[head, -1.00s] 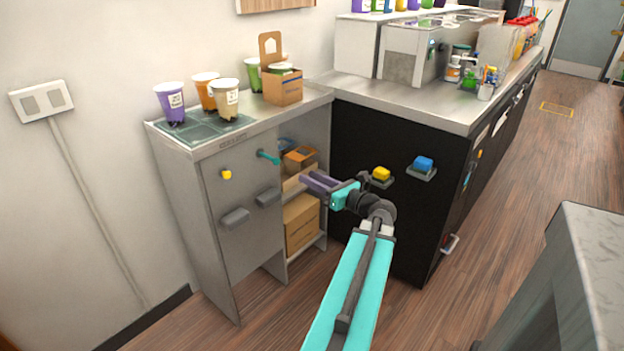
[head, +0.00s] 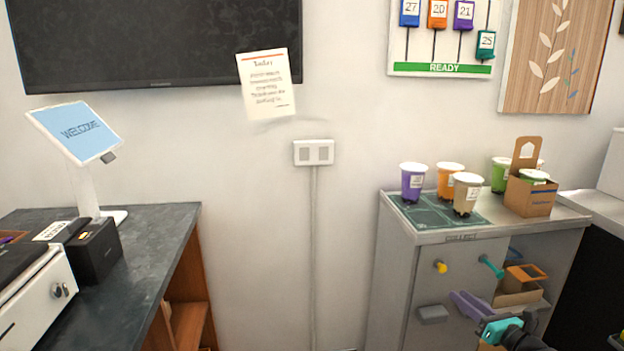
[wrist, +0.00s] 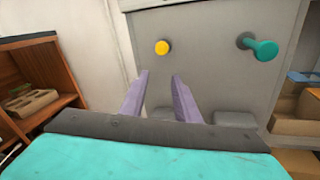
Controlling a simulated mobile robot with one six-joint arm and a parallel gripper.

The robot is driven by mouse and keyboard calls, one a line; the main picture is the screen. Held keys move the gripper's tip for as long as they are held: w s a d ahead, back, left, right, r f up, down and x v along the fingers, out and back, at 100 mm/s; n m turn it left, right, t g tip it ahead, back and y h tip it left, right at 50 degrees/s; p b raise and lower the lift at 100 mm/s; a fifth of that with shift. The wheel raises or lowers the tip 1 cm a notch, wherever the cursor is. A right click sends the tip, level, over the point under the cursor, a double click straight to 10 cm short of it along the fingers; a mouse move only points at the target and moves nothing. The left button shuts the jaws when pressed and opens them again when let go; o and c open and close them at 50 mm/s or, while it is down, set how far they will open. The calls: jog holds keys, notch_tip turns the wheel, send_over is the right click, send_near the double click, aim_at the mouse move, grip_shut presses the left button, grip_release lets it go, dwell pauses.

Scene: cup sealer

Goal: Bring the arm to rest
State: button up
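My gripper (head: 460,298) is at the lower right of the head view, in front of the grey cabinet (head: 400,275). In the wrist view its two purple fingers (wrist: 160,76) stand apart with nothing between them, so it is open and empty. The fingers point toward the cabinet's front panel, which carries a yellow knob (wrist: 162,47) and a teal peg (wrist: 262,48). The fingers appear clear of both. Part of my arm is cut off by the head view's lower right edge.
On the cabinet top stand a purple cup (head: 413,184), an orange cup (head: 449,180), a beige cup (head: 467,197) and a cardboard carrier (head: 530,197). A grey block (head: 433,314) juts from the panel. A dark counter (head: 150,262) with a welcome screen (head: 78,131) is at left.

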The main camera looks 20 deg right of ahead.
jog(key=w+a+f+n+g+y+p, duration=0.15)
jog(key=w+a+f, duration=0.25)
jog(key=a, duration=0.4)
jog(key=w+a+f+n+g+y, duration=0.1)
jog(key=w+a+f+y, duration=0.25)
jog(key=a, duration=0.55)
jog(key=w+a+f+n+g+y, duration=0.2)
jog(key=w+a+f, duration=0.3)
jog(key=a, duration=0.3)
jog(key=s+a+f+n+g+y+p, duration=0.1)
jog(key=s+a+f+n+g, duration=0.15)
jog(key=a+f, duration=0.6)
jog(key=s+a+f+n+g+y+p, duration=0.15)
jog(key=a+f+n+g, duration=0.25)
jog(key=a, duration=1)
jog(key=s+a+f+n+g+h+p, duration=0.1)
jog(key=s+a+f+n+g, duration=0.4)
jog(key=s, duration=0.4)
jog(key=s+a+f+n+g+h, duration=0.2)
jog(key=s+a+f+n+g, duration=0.2)
jog(key=s+a+f+n, duration=0.35)
jog(key=s+d+f+n+g+h, duration=0.25)
jog(key=s+f+n, duration=0.2)
jog(key=s, duration=0.35)
jog(key=s+d+n+h, duration=0.3)
jog(key=d+n, duration=0.4)
jog(key=n, duration=0.3)
jog(key=shift+d+f+n+h, duration=0.15)
jog(key=shift+d+n+h, duration=0.25)
jog(key=shift+h, duration=0.3)
